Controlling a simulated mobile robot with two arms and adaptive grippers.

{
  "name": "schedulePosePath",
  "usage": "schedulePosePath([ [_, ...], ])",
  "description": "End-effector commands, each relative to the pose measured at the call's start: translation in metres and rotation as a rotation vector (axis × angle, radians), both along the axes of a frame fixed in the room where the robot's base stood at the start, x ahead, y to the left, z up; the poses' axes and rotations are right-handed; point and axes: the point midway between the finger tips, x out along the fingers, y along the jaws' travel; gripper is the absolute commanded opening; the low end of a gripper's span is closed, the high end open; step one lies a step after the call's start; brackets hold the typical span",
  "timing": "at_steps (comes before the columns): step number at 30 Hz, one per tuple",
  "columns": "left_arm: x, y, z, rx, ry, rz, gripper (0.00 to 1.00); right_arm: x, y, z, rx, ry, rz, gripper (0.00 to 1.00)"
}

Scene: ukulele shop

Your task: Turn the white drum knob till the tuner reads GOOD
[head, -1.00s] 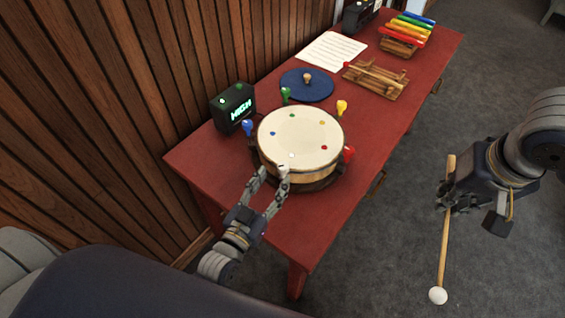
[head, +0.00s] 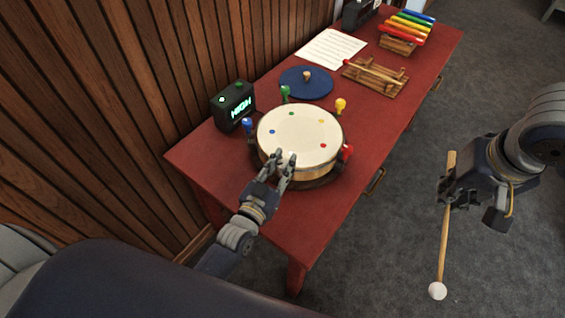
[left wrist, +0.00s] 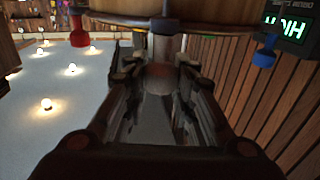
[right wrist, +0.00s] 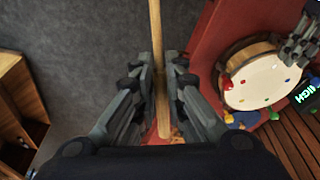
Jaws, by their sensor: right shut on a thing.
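The round drum (head: 299,134) stands on the red table, with blue (head: 248,125), green (head: 285,93), yellow (head: 340,105) and red (head: 347,152) knobs around its rim. The white knob (left wrist: 165,48) shows in the left wrist view on the near side of the drum. My left gripper (head: 280,158) is open, with its fingers on either side of this knob; contact is unclear. In the head view the gripper mostly hides the knob. The black tuner (head: 233,106) reads HIGH in green. My right gripper (head: 448,190) is shut on a wooden mallet (head: 443,245) with a white ball head, off the table's right side.
Behind the drum on the red table (head: 225,160) are a blue disc (head: 305,85), a paper sheet (head: 330,49), a wooden rack (head: 375,80) and a colourful xylophone (head: 408,28). A slatted wooden wall (head: 120,110) runs along the left. Grey floor is clear at right.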

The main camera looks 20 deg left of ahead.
Motion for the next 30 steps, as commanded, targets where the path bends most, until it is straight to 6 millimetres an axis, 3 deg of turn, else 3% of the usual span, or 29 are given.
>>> schedulePosePath([
  [20, 0.0, -0.0002, 0.0001, 0.0, 0.0, 0.068, 0.01, 0.0001, 0.0, 0.0086, 0.0, 0.0, 0.0, 0.0],
  [21, -0.0001, -0.0002, 0.0, 0.0, 0.0, 0.067, 0.27, 0.0001, 0.0, 0.0086, 0.0, 0.0, 0.0, 0.0],
  [24, -0.0001, -0.0001, -0.0001, 0.0, 0.0, 0.067, 0.45, 0.0, 0.0, 0.0085, 0.0, 0.0, 0.0, 0.0],
  [30, -0.0001, 0.0, -0.0001, 0.0, 0.0, 0.067, 0.45, 0.0001, 0.0, 0.0086, 0.0, 0.0, 0.0, 0.0],
])
